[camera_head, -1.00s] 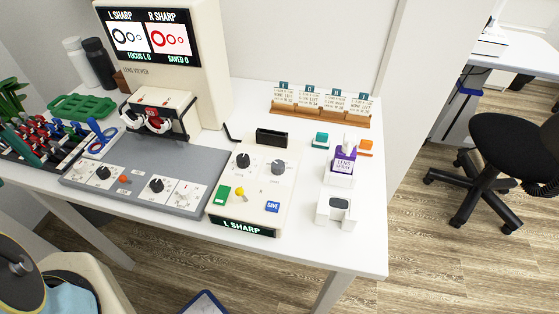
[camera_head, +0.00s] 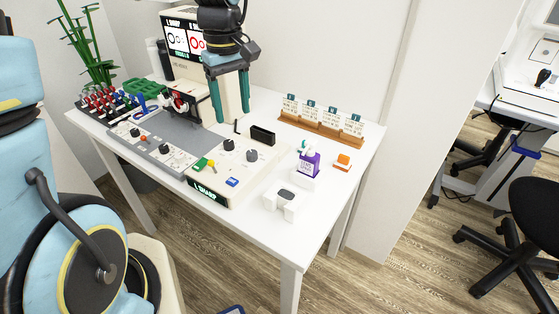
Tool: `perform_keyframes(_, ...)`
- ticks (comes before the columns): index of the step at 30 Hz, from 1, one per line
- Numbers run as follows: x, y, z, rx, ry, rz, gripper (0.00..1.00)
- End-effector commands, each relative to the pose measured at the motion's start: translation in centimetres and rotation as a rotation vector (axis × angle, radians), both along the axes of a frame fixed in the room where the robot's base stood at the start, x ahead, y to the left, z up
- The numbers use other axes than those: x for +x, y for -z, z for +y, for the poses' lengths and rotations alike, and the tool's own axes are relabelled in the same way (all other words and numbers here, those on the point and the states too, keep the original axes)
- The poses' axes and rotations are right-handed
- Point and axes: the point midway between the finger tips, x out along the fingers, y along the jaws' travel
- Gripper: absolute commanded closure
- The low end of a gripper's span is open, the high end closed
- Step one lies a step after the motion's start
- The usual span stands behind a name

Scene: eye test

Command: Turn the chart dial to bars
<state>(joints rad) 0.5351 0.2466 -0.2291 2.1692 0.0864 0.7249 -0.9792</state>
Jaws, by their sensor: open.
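The cream control box (camera_head: 213,178) on the table carries two dark round dials, a left one (camera_head: 228,143) and a right one (camera_head: 252,155). Their labels are too small to read, so I cannot tell which is the chart dial or where it points. My gripper (camera_head: 232,120) hangs with its two teal fingers pointing down and spread apart, nothing between them. The viewer's screen (camera_head: 183,38) shows rings and is partly hidden by my arm.
A grey panel (camera_head: 187,135) with more knobs adjoins the box's left side. A black holder (camera_head: 263,135) stands behind the dials. A purple lens spray (camera_head: 309,163), an orange block (camera_head: 343,160) and a white stand (camera_head: 281,201) are to the right. A wooden card rack (camera_head: 320,132) is at the back.

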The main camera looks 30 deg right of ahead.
Motion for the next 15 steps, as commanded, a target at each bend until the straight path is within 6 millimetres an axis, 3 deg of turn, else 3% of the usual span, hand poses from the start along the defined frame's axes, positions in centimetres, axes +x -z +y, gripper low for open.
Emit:
perform_keyframes(3, -1.8, -0.1, -2.0, 0.004, -0.015, 0.007, 0.36)
perform_keyframes(8, -2.6, 0.6, -2.6, 0.007, -0.023, 0.01, 0.36)
perform_keyframes(15, -2.6, 4.5, -2.5, 0.009, -0.021, 0.014, 0.36)
